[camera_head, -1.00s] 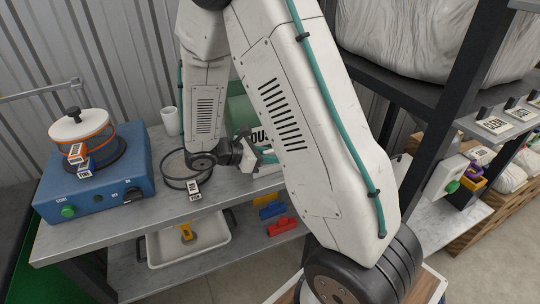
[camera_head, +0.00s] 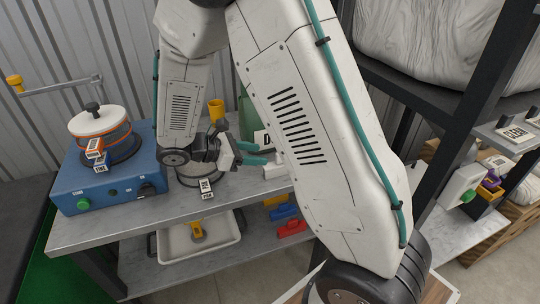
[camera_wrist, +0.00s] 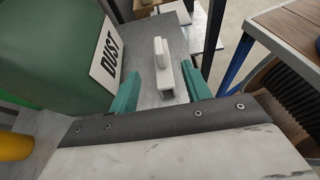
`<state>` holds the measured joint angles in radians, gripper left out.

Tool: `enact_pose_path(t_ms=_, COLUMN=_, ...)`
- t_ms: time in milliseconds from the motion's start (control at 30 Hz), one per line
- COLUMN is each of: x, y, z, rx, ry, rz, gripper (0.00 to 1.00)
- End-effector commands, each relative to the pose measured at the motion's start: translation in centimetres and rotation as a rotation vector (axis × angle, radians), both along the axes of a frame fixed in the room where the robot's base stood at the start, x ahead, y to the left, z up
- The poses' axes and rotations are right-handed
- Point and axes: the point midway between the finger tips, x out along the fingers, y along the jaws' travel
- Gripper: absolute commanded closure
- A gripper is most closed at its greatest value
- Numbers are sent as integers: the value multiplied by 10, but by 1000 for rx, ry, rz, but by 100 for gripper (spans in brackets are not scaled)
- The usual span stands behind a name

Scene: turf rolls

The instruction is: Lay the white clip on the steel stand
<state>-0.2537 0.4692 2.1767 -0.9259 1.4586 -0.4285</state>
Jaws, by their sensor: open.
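The white clip (camera_wrist: 166,78) sits on a grey metal-looking top, with an upright part at its far end. It also shows in the head view as a white shape (camera_head: 274,171) just beyond the jaws, partly hidden by my arm. My gripper (camera_wrist: 160,90) is open, its two teal fingers on either side of the near part of the clip. I cannot tell whether they touch it. In the head view my gripper (camera_head: 254,154) is above the right part of the grey bench top (camera_head: 105,231). I cannot make out a separate steel stand with certainty.
A green bin with a DUST label (camera_wrist: 107,55) stands close left of the jaws. A yellow cup (camera_head: 215,110), a round sieve (camera_head: 195,177) and a blue heater (camera_head: 105,183) are on the bench. The lower shelf holds a white tray (camera_head: 170,246) and coloured clips (camera_head: 291,228).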

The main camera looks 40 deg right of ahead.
Motion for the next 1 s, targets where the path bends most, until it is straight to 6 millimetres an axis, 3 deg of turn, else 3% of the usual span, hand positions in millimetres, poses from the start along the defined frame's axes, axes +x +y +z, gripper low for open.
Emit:
enact_pose_path(t_ms=233, x=4, y=20, z=12, rx=7, ry=-12, rz=-8, gripper=52)
enact_pose_path(t_ms=367, x=-10, y=17, z=31, rx=55, ry=-84, rz=-77, gripper=52)
enact_pose_path(t_ms=700, x=-100, y=12, z=103, rx=325, ry=-489, rz=-467, gripper=52)
enact_pose_path(t_ms=1000, x=-175, y=33, z=137, rx=588, ry=-845, rz=-821, gripper=52)
